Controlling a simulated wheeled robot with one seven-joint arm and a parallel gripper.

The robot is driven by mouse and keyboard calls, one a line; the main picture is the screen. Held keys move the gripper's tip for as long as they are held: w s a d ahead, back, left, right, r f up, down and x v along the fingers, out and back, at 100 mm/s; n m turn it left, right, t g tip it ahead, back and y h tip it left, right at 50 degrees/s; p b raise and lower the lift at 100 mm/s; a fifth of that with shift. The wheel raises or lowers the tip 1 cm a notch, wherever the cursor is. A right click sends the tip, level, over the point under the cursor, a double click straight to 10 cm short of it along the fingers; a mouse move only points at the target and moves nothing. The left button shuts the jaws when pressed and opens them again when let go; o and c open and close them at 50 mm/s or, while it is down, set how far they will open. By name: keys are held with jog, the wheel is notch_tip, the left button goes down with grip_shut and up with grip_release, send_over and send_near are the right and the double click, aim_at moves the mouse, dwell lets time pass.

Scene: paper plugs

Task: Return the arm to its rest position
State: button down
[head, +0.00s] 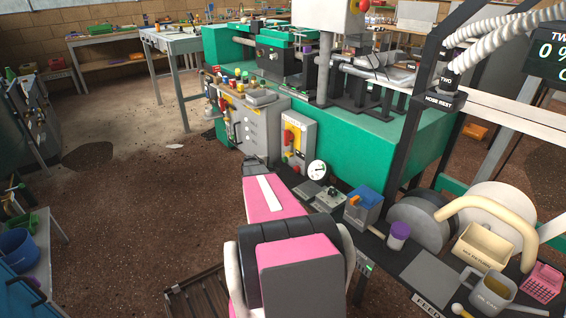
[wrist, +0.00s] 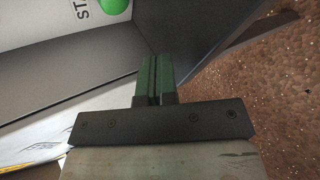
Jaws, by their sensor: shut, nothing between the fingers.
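My gripper (wrist: 153,78) shows in the wrist view with its two green fingers pressed together and nothing between them. My pink arm with a white stripe reaches forward from the bottom middle of the head view. Its dark far end points at the front of the green machine (head: 350,140), and the fingers cannot be made out there. In the wrist view the fingertips lie over a grey surface (wrist: 178,35), and I cannot tell whether they touch it.
A green button (wrist: 114,5) sits close by at the wrist view's top. A dial gauge (head: 317,170), a blue box (head: 364,207) and a purple-lidded pot (head: 398,235) stand right of my arm. A cream bin (head: 482,248) is further right. Brown floor (head: 130,210) is open at left.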

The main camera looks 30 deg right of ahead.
dwell(0.6)
jog(key=s+a+r+m+g+y, duration=0.1)
jog(key=s+a+r+m+y, duration=0.1)
jog(key=s+a, duration=0.6)
jog(key=s+a+r+m+g+y, duration=0.1)
jog(key=s+a+r+m+y, duration=0.2)
jog(key=a, duration=1.7)
jog(key=s+a+r+m+g+y, duration=0.2)
jog(key=s+a+r+y, duration=0.3)
jog(key=s+a, duration=0.9)
jog(key=shift+a+r+m, duration=0.15)
jog(key=shift+r+m, duration=0.15)
jog(key=shift+r, duration=0.55)
jog(key=shift+s, duration=0.1)
